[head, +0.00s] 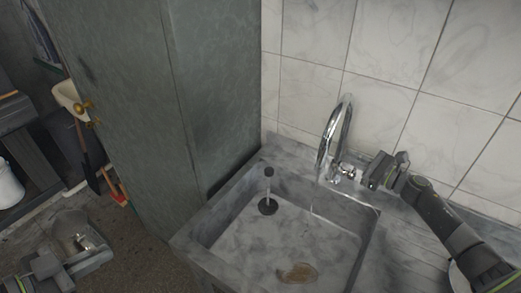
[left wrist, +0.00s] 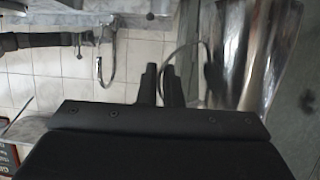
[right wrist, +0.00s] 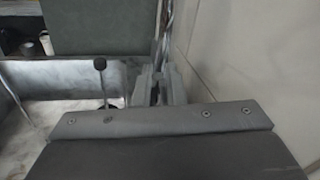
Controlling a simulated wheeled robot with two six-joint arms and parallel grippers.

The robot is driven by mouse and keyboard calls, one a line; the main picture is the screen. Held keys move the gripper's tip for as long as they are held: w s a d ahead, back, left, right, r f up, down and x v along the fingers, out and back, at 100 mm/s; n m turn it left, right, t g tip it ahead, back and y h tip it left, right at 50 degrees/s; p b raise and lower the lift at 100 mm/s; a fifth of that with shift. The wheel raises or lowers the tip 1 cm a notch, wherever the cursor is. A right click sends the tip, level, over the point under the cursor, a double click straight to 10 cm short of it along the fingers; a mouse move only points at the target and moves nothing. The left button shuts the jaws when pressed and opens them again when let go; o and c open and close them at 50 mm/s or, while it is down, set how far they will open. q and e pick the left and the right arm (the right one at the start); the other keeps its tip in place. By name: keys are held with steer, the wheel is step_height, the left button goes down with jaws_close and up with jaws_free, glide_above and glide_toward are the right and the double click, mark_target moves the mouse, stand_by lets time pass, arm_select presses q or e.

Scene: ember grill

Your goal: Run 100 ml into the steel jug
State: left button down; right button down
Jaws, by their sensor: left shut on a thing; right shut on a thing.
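The steel jug (head: 72,226) is at the lower left of the head view, over the floor and left of the sink. My left gripper (head: 92,245) is shut on its handle. In the left wrist view the shiny jug (left wrist: 262,50) stands right of the fingers (left wrist: 165,85). The chrome tap (head: 325,140) has a tall curved spout over the sink. My right gripper (head: 368,174) is shut at the tap's lever (head: 348,171); the fingers (right wrist: 162,85) hide the grip. A thin pale streak below the spout looks like water falling into the sink.
The stone sink (head: 190,240) has a dark-knobbed upright rod (head: 268,178) over the drain and a brownish patch (head: 297,273) on its floor. A tall green-grey cabinet (head: 150,100) stands left of the sink. A tiled wall (head: 400,60) closes the back.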

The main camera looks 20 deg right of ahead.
arm_select(q)
steer(key=shift+f, duration=0.4)
arm_select(e)
steer(key=shift+w+d+m, duration=0.3)
steer(key=shift+d+m, duration=0.1)
steer(key=shift+m, duration=0.3)
steer(key=c, duration=1.5)
jaws_free()
